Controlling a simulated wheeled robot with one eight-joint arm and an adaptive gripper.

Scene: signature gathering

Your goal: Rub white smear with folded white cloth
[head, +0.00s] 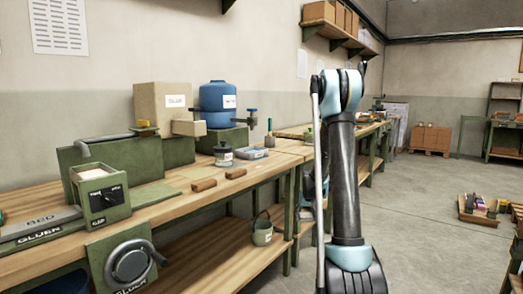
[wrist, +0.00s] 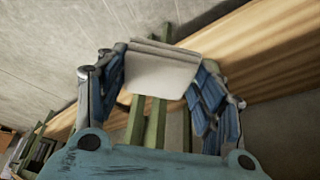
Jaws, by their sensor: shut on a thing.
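In the wrist view my gripper (wrist: 164,62) is shut on the folded white cloth (wrist: 158,77). The cloth sits between the two blue-padded fingers, with its layered folds at the upper edge. Behind it in the picture are a wooden bench edge and green legs, and the cloth appears apart from them. In the head view my arm stands upright right of the workbench (head: 175,207), and my gripper and the cloth cannot be made out there. I cannot make out a white smear in either view.
The bench holds a green gluing machine (head: 103,195), a cardboard box (head: 163,108), a blue tank (head: 217,96), a lidded jar (head: 223,154) and two brown wooden pieces (head: 204,185). A bucket (head: 262,229) is on the lower shelf.

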